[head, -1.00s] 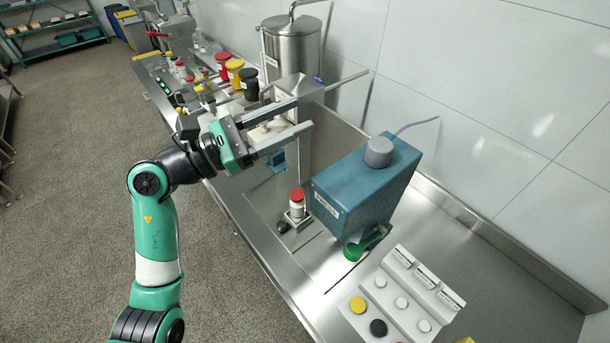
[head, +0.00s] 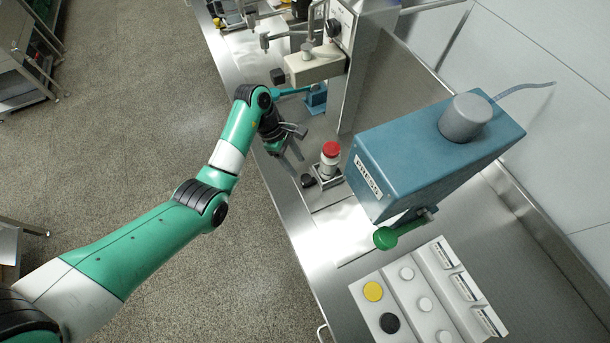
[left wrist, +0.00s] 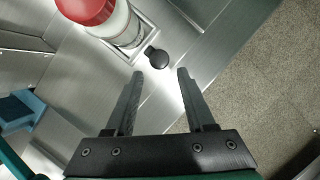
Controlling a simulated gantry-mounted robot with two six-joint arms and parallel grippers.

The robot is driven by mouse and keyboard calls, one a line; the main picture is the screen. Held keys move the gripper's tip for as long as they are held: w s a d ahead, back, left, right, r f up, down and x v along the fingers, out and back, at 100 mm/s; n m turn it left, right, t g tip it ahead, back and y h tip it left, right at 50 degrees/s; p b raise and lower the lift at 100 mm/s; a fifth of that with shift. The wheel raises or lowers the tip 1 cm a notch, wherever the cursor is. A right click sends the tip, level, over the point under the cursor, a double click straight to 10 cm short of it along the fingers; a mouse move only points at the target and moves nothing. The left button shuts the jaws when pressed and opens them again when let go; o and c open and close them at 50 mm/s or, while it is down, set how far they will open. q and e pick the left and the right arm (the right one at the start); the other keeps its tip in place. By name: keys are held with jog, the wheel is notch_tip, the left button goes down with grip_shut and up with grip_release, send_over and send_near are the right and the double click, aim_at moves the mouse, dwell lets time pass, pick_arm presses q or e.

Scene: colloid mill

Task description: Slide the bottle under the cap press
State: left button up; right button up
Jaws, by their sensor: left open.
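The bottle (head: 329,165) is white with a red cap and stands upright on a small metal carriage, left of the blue cap press (head: 420,160). It is also in the left wrist view (left wrist: 122,30), at the upper left. A black knob (head: 307,181) sits at the carriage's front; it also shows in the left wrist view (left wrist: 157,57). My left gripper (head: 299,146) is open and empty, low near the counter's front edge. In the left wrist view its fingertips (left wrist: 160,72) point toward the knob, which lies just beyond them. My right gripper is not in view.
A green handle (head: 397,231) hangs below the press. A sloped panel with yellow, black and white buttons (head: 430,295) stands in front right. A small blue block (head: 316,98) and the mill's grey outlet box (head: 315,67) are behind my gripper.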

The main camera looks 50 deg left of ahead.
aim_at(306, 178)
pick_arm(q)
jog(key=b+x, duration=0.1)
jog(key=x, duration=0.5)
jog(key=shift+w+d+f+b, duration=0.1)
jog(key=shift+d+f+b, duration=0.05)
jog(key=shift+f+b, duration=0.2)
grip_shut()
jog(key=shift+r, duration=0.1)
dwell(0.9)
